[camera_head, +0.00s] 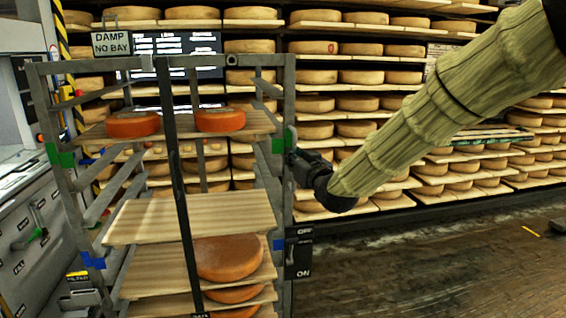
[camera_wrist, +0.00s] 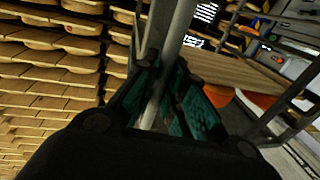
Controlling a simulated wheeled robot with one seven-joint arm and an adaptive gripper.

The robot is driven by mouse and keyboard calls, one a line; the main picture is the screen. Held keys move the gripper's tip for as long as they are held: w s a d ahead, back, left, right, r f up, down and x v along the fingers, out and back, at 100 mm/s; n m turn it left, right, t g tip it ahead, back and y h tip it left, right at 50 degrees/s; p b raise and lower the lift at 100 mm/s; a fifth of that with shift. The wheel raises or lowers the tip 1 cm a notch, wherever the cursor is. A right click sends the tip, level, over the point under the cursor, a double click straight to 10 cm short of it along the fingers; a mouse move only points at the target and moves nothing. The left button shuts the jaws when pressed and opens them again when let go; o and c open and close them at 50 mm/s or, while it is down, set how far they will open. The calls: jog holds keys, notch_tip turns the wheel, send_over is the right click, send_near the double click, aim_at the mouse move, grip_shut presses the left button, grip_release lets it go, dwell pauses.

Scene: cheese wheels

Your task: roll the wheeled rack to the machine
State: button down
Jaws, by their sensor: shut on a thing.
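The wheeled rack (camera_head: 284,185) is a grey metal frame with wooden shelves, standing left of centre in the head view. Two orange cheese wheels (camera_head: 220,119) sit on an upper shelf, and more cheeses lie on the lower shelves. A middle board (camera_head: 190,216) is bare. My gripper (camera_head: 290,160) is at the rack's right front upright, with my arm reaching in from the upper right. In the wrist view, the green-padded fingers (camera_wrist: 165,100) are closed around a grey metal post (camera_wrist: 168,50) of the rack. The rack's wheels are out of view.
A grey machine with panels and handles (camera_head: 40,240) stands at the left edge, close to the rack. Long shelves of cheese wheels (camera_head: 360,103) fill the back wall. A sign reading "DAMP NO BAY" (camera_head: 112,43) is above the rack. Open floor (camera_head: 440,265) lies at the right.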

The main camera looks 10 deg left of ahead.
jog(key=a, duration=0.1)
jog(key=s+a, duration=0.1)
jog(key=a, duration=0.1)
jog(key=s+a, duration=0.1)
jog(key=a, duration=0.1)
jog(key=shift+s+a+r, duration=0.1)
jog(key=shift+a, duration=0.05)
jog(key=c, duration=1.5)
grip_release()
jog(key=shift+d, duration=0.4)
